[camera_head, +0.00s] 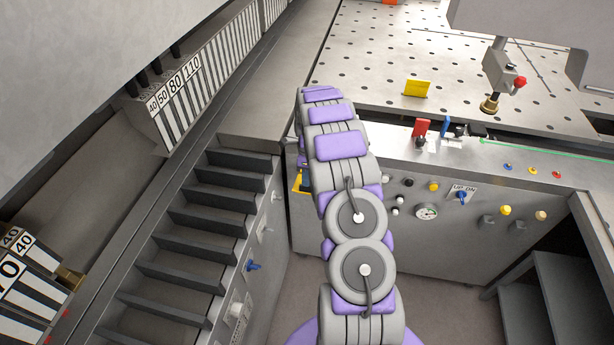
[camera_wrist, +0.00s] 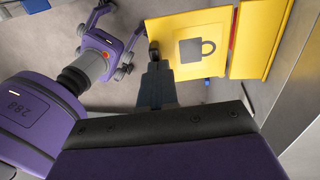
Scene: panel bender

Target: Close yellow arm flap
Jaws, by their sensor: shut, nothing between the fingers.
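The yellow arm flap (camera_wrist: 205,72) with a black padlock print fills the upper middle of the wrist view. A narrow gap on its right side parts it from another yellow piece (camera_wrist: 250,42) on the grey machine side. My gripper (camera_wrist: 154,52) is shut and empty, with its tip at the flap's left edge. I cannot tell whether it touches the flap. In the head view my arm hides the gripper and most of the yellow at the front panel's left end; only a small yellow corner (camera_head: 299,184) shows beside the arm.
The control panel (camera_head: 425,205) with knobs and a gauge lies right of my arm. The perforated table (camera_head: 380,50) carries a small yellow plate (camera_head: 417,88). A stepped rack (camera_head: 190,240) stands left. Grey floor (camera_head: 290,295) shows between the rack and panel.

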